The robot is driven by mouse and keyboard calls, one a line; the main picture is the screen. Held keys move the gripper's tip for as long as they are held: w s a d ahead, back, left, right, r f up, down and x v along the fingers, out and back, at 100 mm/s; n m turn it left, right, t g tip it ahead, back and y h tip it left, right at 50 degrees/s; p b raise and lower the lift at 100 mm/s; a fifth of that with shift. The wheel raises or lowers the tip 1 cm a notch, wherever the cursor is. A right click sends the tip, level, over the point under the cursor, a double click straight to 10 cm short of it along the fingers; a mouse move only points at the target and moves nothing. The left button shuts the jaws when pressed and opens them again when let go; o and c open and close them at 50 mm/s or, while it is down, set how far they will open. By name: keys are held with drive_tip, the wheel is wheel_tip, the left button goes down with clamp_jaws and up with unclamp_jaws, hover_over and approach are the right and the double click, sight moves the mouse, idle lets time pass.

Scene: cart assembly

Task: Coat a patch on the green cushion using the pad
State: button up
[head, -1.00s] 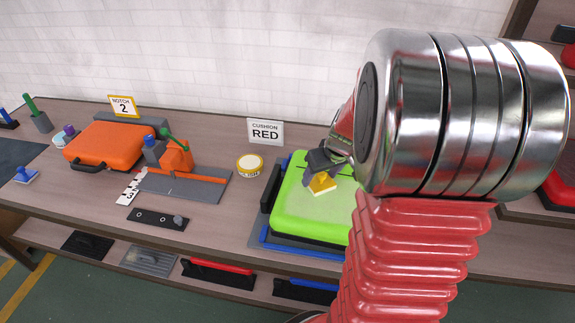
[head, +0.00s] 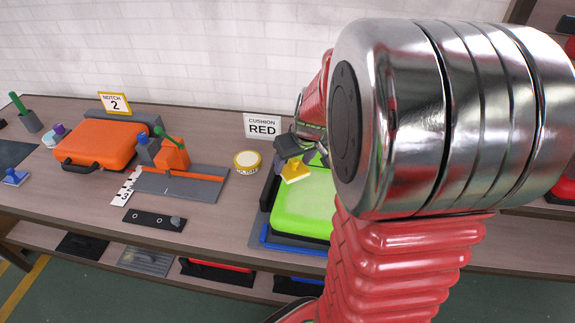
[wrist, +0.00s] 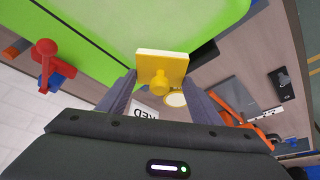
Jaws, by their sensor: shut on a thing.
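The green cushion (head: 300,222) lies on the bench inside a dark and blue fixture, its right part hidden behind my arm. A paler, glossy area (head: 306,192) shows on its top. My gripper (head: 287,151) is shut on the yellow pad (head: 294,171) at the cushion's back left corner. In the wrist view the pad (wrist: 162,67) has a white edge and a yellow knob, held between my gripper's fingers (wrist: 160,95). Green cushion (wrist: 75,45) fills the area beyond it. I cannot tell whether the pad touches the cushion.
A round yellow-rimmed tin (head: 247,161) stands left of the cushion. A sign (head: 262,126) behind reads "CUSHION RED". An orange case (head: 95,146) and an orange clamp fixture (head: 172,158) sit further left.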

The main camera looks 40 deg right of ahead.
drive_tip(key=shift+s+d+r, duration=0.1)
drive_tip(key=shift+d+r, duration=0.05)
drive_tip(key=shift+r, duration=1.3)
drive_tip(key=shift+d+r, duration=0.1)
drive_tip(key=shift+r, duration=1.3)
